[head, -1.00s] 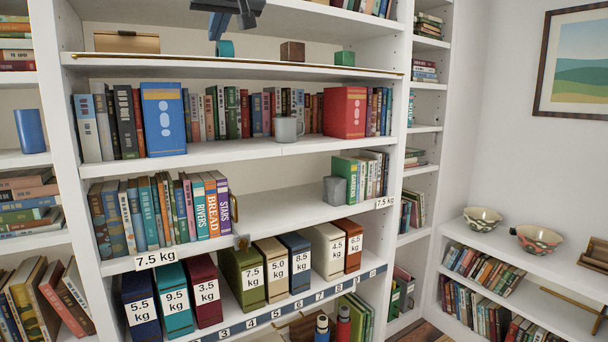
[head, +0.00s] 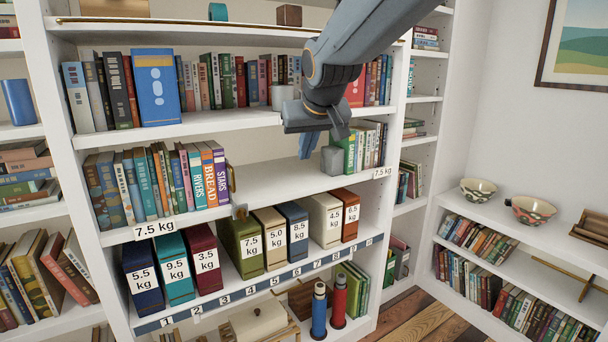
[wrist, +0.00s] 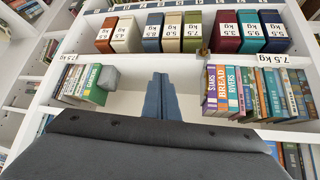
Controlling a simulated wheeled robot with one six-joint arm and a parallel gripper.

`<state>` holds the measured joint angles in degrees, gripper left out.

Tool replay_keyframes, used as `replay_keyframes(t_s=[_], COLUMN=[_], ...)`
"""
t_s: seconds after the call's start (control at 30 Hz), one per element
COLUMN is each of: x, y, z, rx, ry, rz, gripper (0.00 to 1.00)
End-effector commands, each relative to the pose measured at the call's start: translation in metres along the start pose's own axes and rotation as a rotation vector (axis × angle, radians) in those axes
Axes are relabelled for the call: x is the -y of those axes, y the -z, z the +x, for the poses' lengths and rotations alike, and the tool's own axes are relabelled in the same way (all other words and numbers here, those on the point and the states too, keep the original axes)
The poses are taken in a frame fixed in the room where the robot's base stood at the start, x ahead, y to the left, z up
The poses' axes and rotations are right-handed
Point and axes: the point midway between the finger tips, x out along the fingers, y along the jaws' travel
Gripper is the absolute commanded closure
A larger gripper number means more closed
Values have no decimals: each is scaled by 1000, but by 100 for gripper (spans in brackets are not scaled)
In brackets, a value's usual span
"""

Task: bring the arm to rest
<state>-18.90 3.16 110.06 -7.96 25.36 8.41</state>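My arm reaches in from the top right of the head view. My gripper (head: 306,150) hangs in front of the bookcase, at the height of the middle shelf. It hides part of the upper book row and of the bare stretch of shelf behind it. In the wrist view, which is upside down, its two blue fingers (wrist: 160,78) lie side by side with no gap visible. Nothing shows between them.
A grey block (head: 332,160) stands beside green books (head: 348,155). The middle shelf (head: 270,190) is bare left of it, up to a book row (head: 160,185). Weight-labelled binders (head: 241,246) stand below. Bowls (head: 533,210) stand on the right unit.

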Motion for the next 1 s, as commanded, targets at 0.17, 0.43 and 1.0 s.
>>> replay_keyframes(t_s=[0.17,0.43,1.0], x=[-51,-95,-102], y=[-114,-292,-412], z=[26,25,-3], rx=[179,441,618], ry=[-44,-80,-84], rz=[64,177,268], gripper=[100,100,100])
